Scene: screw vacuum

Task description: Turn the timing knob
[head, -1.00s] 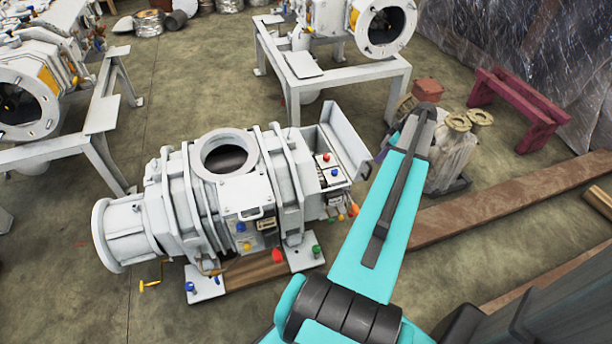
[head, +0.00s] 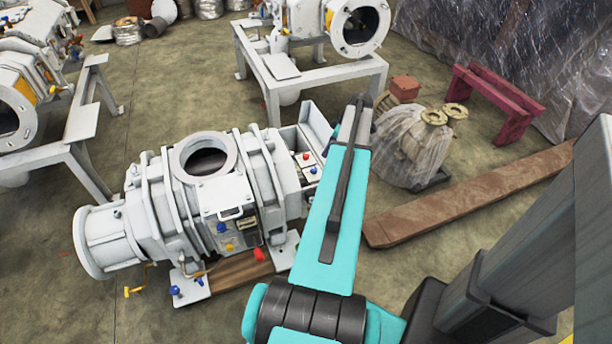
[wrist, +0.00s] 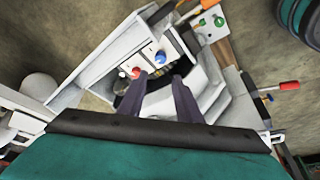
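The white vacuum pump (head: 150,222) stands on the floor at left centre in the head view. Its open control box (head: 289,140) at the right end carries a red knob (head: 305,156) and a blue knob (head: 314,170). In the wrist view the red knob (wrist: 136,72) and blue knob (wrist: 160,58) sit on a white panel just beyond my fingertips. I cannot tell which knob is the timing knob. My gripper (wrist: 157,84) is open, its two dark fingers apart and pointing at the panel, with no object visibly held. The gripper is hidden in the head view.
The box's raised lid (head: 316,121) stands beside my arm. The pump's front has a blue knob (head: 222,227), a yellow knob (head: 229,246) and a red handle (head: 259,254). A wooden beam (head: 470,196) and wrapped pump (head: 408,150) lie right. A white stand (head: 310,78) is behind.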

